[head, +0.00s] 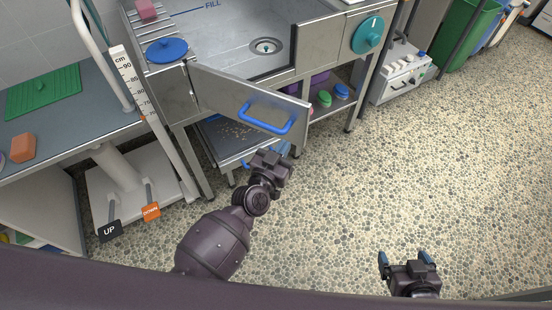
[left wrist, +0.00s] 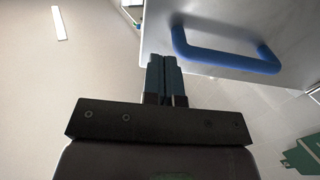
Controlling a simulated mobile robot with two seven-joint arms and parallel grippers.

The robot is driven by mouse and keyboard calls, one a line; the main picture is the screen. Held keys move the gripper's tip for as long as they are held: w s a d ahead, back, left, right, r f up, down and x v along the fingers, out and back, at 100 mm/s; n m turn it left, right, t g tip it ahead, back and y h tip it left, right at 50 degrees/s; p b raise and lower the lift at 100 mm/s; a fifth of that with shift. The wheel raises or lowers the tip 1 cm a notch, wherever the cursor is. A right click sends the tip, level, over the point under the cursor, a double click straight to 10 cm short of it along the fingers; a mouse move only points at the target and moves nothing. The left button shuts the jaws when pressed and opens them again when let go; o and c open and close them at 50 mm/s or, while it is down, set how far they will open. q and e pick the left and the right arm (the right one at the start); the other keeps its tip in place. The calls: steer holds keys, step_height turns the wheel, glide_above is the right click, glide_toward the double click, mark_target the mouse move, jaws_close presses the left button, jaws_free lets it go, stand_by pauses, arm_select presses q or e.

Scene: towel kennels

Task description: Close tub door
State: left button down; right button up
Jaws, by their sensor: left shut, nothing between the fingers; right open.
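The tub door (head: 228,94) is a grey metal panel on the front of the steel tub (head: 228,50). It stands swung outward, with its free end toward the floor side. Its blue bar handle (head: 265,118) also shows in the left wrist view (left wrist: 225,58). My left gripper (head: 268,160) is just below the door in the head view. In the left wrist view my left gripper (left wrist: 165,75) is shut and empty, its tips near the door's lower edge, left of the handle. Whether they touch it I cannot tell. My right gripper (head: 404,258) is open and empty over the floor.
A low tray (head: 215,140) sits under the tub behind my left gripper. A table with UP (head: 110,231) and DOWN (head: 151,212) pedals stands at the left. A lower shelf with brushes (head: 325,98) is right of the door. The pebbled floor (head: 370,180) is clear to the right.

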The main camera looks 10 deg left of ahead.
mark_target(298, 125)
arm_select(q)
steer(key=x, duration=0.5)
steer(key=shift+w+b, duration=0.1)
steer(key=shift+b, duration=0.25)
steer(key=shift+w+d, duration=0.3)
steer(key=shift+w, duration=0.4)
arm_select(e)
steer(key=shift+w+a, duration=0.15)
steer(key=shift+w, duration=0.35)
steer(key=shift+s, duration=0.15)
